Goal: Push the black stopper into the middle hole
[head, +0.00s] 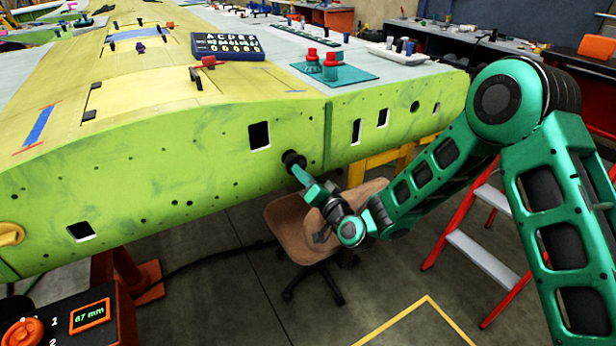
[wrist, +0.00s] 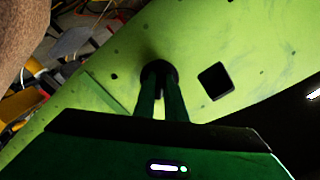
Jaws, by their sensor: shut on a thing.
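The black stopper (head: 292,159) is a round dark plug at the green side face of the wing (head: 190,165), just right of a square opening. My gripper (head: 300,172) is shut on it, with its fingers pointing at the face. In the wrist view the stopper (wrist: 159,72) sits between the two fingertips (wrist: 160,84), against or very near the green surface. Any hole behind the stopper is hidden. I cannot tell how far in the stopper is, or which hole is the middle one.
Square openings (head: 260,136) and (head: 81,231) cut the face; narrower openings (head: 356,131) lie further right. A brown chair (head: 300,225) stands below my gripper. A red stepladder (head: 480,255) stands at right. A box with a "67 mm" display (head: 89,316) is at lower left.

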